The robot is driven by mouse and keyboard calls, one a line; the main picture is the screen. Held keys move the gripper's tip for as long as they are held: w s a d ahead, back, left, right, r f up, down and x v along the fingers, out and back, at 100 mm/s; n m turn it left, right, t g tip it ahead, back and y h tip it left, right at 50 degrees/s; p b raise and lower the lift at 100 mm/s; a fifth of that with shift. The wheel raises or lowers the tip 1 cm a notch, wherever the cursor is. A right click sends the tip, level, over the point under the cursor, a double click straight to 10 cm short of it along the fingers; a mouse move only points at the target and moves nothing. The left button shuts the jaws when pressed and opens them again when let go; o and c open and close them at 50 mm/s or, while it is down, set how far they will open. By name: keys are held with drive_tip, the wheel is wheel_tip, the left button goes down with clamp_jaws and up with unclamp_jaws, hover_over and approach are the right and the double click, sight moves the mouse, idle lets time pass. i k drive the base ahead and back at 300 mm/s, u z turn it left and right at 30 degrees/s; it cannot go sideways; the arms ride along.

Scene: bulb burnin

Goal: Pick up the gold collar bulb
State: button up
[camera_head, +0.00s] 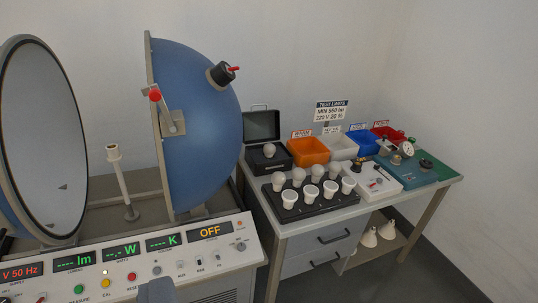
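Several white bulbs stand in two rows on a black tray (313,214) on the right-hand bench. The front row holds wide reflector bulbs (290,199) and the back row rounder bulbs (299,174). One more round bulb (270,150) sits in an open black case (258,162). Another bulb-like piece with a tan face (408,149) lies on the green mat (428,171). Collar colours are too small to read, so I cannot tell which bulb has the gold collar.
A blue open sphere (205,120) and control console (130,270) fill the left. Orange (308,151), white, blue (362,140) and red bins line the bench's back. A white box (376,184) with a brass-coloured piece stands right of the tray. Floor shows at lower right.

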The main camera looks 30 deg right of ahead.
sight(269, 149)
drive_tip(key=k, duration=1.1)
drive_tip(key=z, duration=1.05)
drive_tip(key=i, duration=3.2)
drive_tip(key=u, duration=1)
drive_tip(key=i, duration=0.65)
drive_tip(key=u, duration=0.35)
drive_tip(key=k, duration=0.9)
